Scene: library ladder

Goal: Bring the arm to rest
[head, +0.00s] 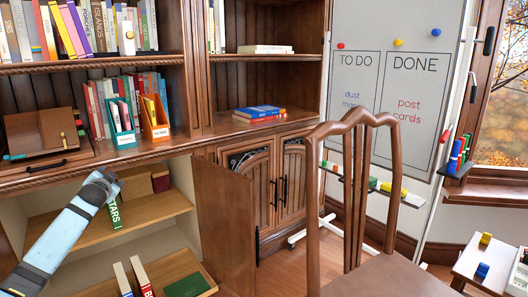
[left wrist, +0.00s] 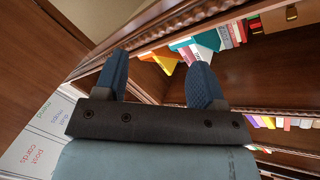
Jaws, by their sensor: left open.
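My left arm comes in from the lower left in the head view, and my left gripper (head: 106,180) is at the front of the open lower cabinet. A green book marked STARS (head: 115,213) stands on the cabinet's upper shelf (head: 150,213), just behind and below the gripper; from this view I cannot tell if they touch. In the left wrist view the two blue fingers of the gripper (left wrist: 160,70) are wide apart with nothing between them. My right gripper is in neither view.
An open cabinet door (head: 225,215) stands right of my left gripper. The desk ledge above holds a teal bin (head: 122,138) and an orange bin (head: 155,130). A chair (head: 365,180) and whiteboard (head: 390,90) are to the right.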

